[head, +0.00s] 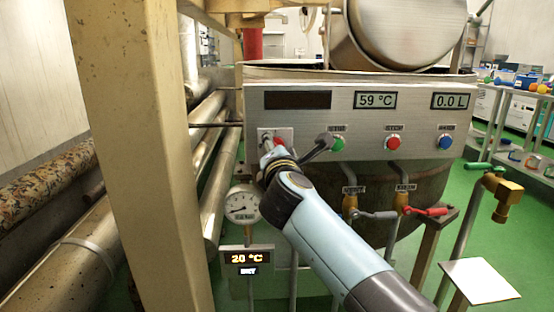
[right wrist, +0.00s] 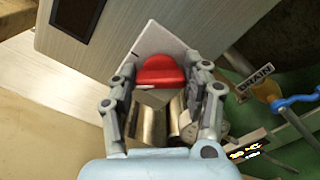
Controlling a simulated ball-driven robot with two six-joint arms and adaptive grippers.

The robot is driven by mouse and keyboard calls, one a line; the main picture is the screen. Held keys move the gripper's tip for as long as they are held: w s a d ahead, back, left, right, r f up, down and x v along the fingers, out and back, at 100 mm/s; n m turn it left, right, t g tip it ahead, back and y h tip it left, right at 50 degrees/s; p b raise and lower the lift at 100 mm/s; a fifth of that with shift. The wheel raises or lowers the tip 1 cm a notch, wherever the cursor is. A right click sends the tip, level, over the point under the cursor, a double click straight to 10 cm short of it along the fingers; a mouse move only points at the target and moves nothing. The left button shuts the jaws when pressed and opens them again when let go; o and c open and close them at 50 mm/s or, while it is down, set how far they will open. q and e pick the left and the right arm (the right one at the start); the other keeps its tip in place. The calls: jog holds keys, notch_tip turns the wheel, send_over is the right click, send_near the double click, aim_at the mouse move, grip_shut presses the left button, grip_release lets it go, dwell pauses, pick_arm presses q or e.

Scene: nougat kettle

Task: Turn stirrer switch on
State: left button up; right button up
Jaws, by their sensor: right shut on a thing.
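The steel control panel (head: 345,123) of the kettle carries a white switch plate (head: 287,133) at its lower left. A red switch knob (right wrist: 158,72) stands on this plate in the right wrist view. In the head view the knob is mostly hidden by my gripper. My right gripper (head: 270,147) is at the plate. In the right wrist view its two fingers (right wrist: 164,75) are on either side of the red knob and shut on it. My left gripper is in neither view.
Right of the switch are green (head: 338,144), red (head: 393,143) and blue (head: 445,142) buttons. The left display (head: 297,100) is dark; another (head: 376,100) reads 59 °C. A pressure gauge (head: 242,204) and a beige post (head: 135,150) stand left of my arm.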

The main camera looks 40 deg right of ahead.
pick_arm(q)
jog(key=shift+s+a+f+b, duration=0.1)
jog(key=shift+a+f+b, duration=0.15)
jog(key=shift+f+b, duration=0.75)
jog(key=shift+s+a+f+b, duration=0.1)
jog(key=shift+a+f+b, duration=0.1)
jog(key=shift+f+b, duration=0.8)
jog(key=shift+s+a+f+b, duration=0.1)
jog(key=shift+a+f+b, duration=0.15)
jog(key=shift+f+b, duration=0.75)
pick_arm(e)
jog(key=shift+f+m, duration=0.15)
jog(key=shift+m, duration=1.85)
jog(key=shift+f+m, duration=0.1)
jog(key=shift+m, duration=1.9)
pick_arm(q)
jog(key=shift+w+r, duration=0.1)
